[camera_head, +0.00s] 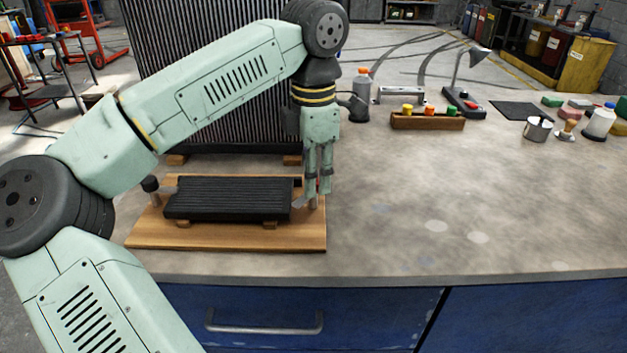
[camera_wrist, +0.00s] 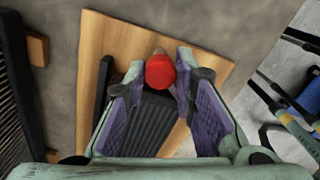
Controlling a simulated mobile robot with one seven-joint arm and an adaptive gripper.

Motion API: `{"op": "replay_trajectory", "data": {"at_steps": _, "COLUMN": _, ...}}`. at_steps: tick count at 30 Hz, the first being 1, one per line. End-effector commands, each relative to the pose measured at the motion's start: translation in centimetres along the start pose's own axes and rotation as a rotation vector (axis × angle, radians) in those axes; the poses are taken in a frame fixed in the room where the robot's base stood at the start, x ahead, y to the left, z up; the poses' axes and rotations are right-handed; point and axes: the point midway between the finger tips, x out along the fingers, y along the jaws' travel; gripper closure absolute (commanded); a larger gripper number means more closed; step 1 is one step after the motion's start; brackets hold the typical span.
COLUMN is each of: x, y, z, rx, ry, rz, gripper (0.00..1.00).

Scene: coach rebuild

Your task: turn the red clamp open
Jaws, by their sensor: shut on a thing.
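The red clamp (camera_wrist: 160,72) shows as a round red knob between my fingertips in the wrist view. In the head view my fingers hide it at the right end of the wooden board (camera_head: 230,239). My gripper (camera_head: 319,190) points down there and is shut on the clamp; it also shows in the wrist view (camera_wrist: 160,82). A black ribbed block (camera_head: 228,199) lies on the board beside the clamp; it shows below the knob in the wrist view (camera_wrist: 150,125). A black-topped knob (camera_head: 150,184) stands at the board's left end.
A large dark finned panel (camera_head: 215,110) stands upright behind the board. A wooden rack (camera_head: 428,121) with coloured caps, a grey bottle (camera_head: 360,100) and a metal mug (camera_head: 537,129) stand further right. The right middle of the bench (camera_head: 450,210) is clear.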

Motion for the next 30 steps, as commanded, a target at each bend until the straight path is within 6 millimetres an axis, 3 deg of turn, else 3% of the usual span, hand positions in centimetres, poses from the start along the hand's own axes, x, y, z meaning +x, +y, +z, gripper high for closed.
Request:
{"op": "replay_trajectory", "data": {"at_steps": 15, "x": 0.08, "y": 0.02, "z": -0.01, "rx": -0.458, "ry": 0.0, "rz": 0.001, "gripper": 1.0}}
{"op": "replay_trajectory", "data": {"at_steps": 30, "x": 0.0, "y": 0.01, "z": -0.01, "rx": -0.666, "ry": 0.001, "rz": 0.0, "gripper": 1.0}}
